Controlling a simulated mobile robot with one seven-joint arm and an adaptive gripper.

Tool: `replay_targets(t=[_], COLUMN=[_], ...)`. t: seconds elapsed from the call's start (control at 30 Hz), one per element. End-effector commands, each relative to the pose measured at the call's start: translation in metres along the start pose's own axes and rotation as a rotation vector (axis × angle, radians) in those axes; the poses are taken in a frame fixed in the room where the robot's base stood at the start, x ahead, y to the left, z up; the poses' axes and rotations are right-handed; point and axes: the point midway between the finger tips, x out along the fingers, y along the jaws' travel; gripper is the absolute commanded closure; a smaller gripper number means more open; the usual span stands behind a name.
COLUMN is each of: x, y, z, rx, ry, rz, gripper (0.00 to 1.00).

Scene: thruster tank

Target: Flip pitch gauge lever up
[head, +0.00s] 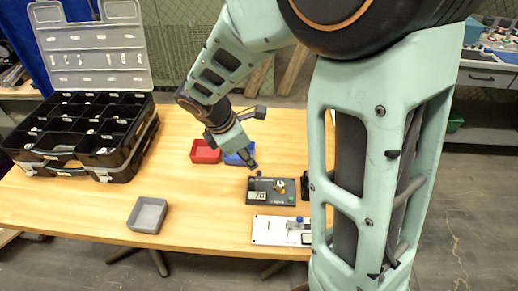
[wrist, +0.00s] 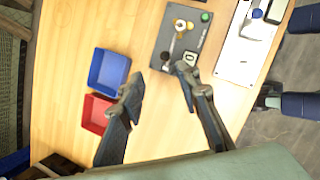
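The dark gauge panel (head: 270,198) lies on the wooden table, with a small display reading about 70. It also shows at the top of the wrist view (wrist: 194,42). Its lever (wrist: 172,45) is a thin rod with a black knob, running from near a brass round part (wrist: 180,25). I cannot tell the lever's exact tilt. A green button (wrist: 205,17) sits at the panel's corner. My gripper (head: 251,163) is above the panel's far left edge in the head view. In the wrist view my gripper (wrist: 159,78) is open and empty, its fingertips near the knob, apparently not touching it.
A red bin (head: 205,152) and a blue bin (head: 238,158) stand beside the panel. A white panel (head: 270,231) lies at the table's near edge. A grey bin (head: 147,215) and an open black organizer case (head: 80,125) are left. The table between them is clear.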

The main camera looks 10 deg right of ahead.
Motion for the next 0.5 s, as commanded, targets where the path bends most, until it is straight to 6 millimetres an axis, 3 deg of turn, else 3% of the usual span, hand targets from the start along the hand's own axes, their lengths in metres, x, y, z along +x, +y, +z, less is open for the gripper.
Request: replay_targets(t=[0.23,0.5], x=[0.021,0.073], y=[-0.01,-0.011], z=[-0.004,-0.004], rx=[-0.059,-0.058], ry=[-0.008,-0.008], rz=[-0.02,-0.021], gripper=[0.69,0.69])
